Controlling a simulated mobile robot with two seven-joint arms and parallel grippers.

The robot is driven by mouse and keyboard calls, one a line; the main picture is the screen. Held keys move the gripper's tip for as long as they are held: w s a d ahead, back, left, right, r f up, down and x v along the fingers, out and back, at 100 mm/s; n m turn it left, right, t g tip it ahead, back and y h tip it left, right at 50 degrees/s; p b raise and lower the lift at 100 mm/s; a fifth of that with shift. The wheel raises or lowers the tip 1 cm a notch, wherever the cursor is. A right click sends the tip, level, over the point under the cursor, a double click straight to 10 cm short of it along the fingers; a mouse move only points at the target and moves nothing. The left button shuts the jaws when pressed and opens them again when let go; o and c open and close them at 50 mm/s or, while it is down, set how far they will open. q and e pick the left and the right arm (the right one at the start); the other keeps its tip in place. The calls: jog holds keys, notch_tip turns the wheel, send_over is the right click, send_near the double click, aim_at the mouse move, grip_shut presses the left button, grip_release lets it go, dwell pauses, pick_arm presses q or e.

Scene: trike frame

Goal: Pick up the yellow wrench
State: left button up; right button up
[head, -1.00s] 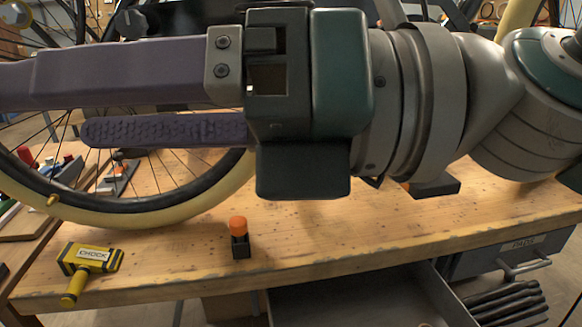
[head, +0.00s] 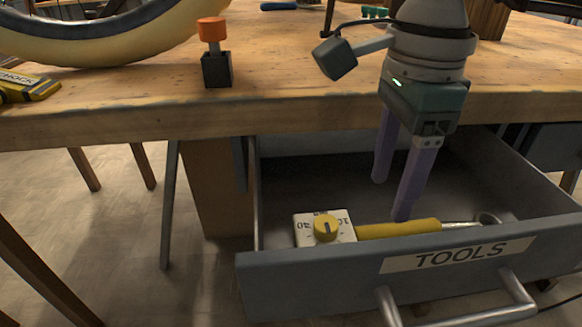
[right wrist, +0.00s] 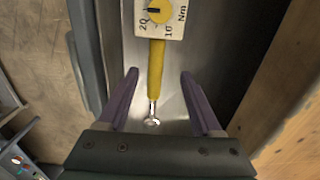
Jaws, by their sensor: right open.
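The yellow wrench (head: 400,229) lies in the open drawer (head: 330,272), just behind its front panel. It has a yellow handle and a metal head at the right end. A white plate with a yellow dial (head: 326,229) adjoins the handle's left end. In the right wrist view the wrench (right wrist: 156,72) runs lengthwise between my fingers, with the dial plate at the top. My right gripper (head: 391,199) is open and empty, pointing down into the drawer above the handle. Its two purple fingers stand apart on either side of the handle in the right wrist view (right wrist: 159,74). My left gripper is not in view.
The drawer's front carries a TOOLS label (head: 457,256) and a metal handle. The wooden workbench (head: 290,95) stands above and behind it. An orange-topped black peg (head: 215,68), a yellow chock (head: 28,88) and the wheel (head: 100,50) are on the bench.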

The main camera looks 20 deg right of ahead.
aim_at(379, 228)
jog(key=f, duration=0.2)
jog(key=f+b, duration=0.1)
jog(key=f, duration=0.1)
jog(key=f+b, duration=0.1)
jog(key=f, duration=0.2)
jog(key=shift+s+a, duration=0.2)
jog(key=shift+s, duration=0.1)
jog(key=shift+r, duration=0.1)
jog(key=shift+c, duration=0.2)
grip_shut()
dwell(0.7)
